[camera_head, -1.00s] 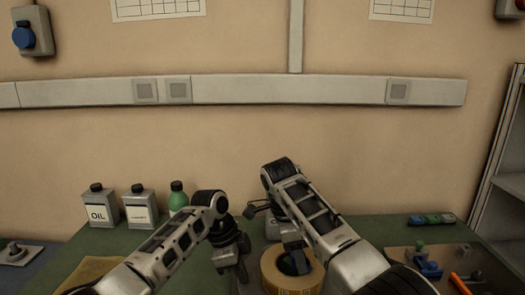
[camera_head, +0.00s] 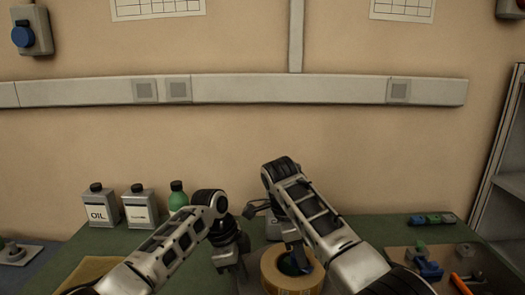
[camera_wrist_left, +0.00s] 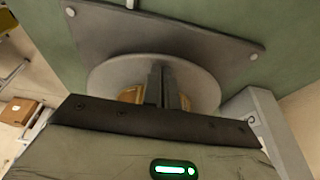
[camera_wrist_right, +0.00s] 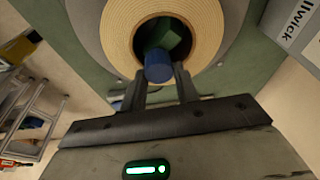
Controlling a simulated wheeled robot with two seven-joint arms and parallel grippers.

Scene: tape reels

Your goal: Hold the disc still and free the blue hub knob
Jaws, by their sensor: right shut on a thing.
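The disc is a grey round flange (camera_wrist_left: 106,74) behind a tan tape roll; it also shows in the right wrist view (camera_wrist_right: 88,30). The tape roll (camera_wrist_right: 118,38) shows in the head view too (camera_head: 291,284). The blue hub knob (camera_wrist_right: 158,67) stands at the roll's dark centre hole. My right gripper (camera_wrist_right: 160,78) is shut on the blue knob, one finger on each side. My left gripper (camera_wrist_left: 163,70) has its fingers close together over the disc, beside the tape roll. I cannot tell whether they touch the disc. In the head view my arms partly hide the reel.
A grey mounting plate (camera_wrist_left: 200,38) with bolts lies behind the disc. Oil bottles (camera_head: 102,207) and a green bottle (camera_head: 177,197) stand at the back left. A tray (camera_head: 483,262) with loose parts is at the right. Green bench top (camera_head: 385,234) is clear between the reel and the tray.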

